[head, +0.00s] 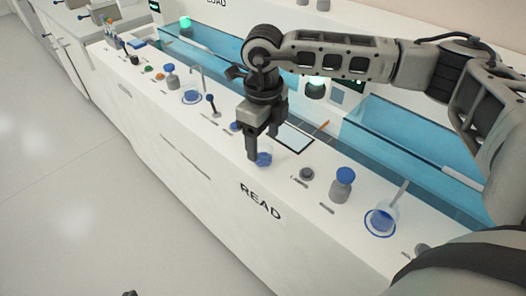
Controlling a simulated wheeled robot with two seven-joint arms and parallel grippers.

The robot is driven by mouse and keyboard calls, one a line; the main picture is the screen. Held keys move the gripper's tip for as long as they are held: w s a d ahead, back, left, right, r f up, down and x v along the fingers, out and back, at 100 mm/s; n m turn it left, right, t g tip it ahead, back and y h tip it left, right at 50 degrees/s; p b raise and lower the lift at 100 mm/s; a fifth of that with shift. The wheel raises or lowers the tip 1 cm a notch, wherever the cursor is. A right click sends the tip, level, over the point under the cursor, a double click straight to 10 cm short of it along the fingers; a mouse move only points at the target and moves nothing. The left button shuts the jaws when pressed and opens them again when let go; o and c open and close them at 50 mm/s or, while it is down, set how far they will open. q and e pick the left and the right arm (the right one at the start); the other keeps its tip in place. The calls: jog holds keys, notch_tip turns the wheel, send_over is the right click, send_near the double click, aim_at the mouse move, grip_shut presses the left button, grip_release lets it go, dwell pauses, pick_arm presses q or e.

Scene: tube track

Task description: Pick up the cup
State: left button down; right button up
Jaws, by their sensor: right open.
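A small clear cup with blue in it (264,159) stands on the white counter near the front edge, above the word READ. My right gripper (262,146) points down over this cup, its fingers open at the cup's upper part. The fingers hide part of the cup, and I cannot tell whether they touch it. Another clear cup (381,217), with a stick in it, stands on a blue ring at the right.
A grey bottle with a blue cap (342,186) and a small grey knob (306,174) stand right of the gripper. A dark lever (212,105) and another capped bottle (171,76) stand to the left. A blue trough (400,140) runs behind the counter.

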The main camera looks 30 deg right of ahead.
aim_at(263, 146)
jog(key=shift+s+f, duration=0.1)
jog(key=shift+f, duration=1.4)
jog(key=c, duration=1.1)
jog(key=shift+r, duration=0.2)
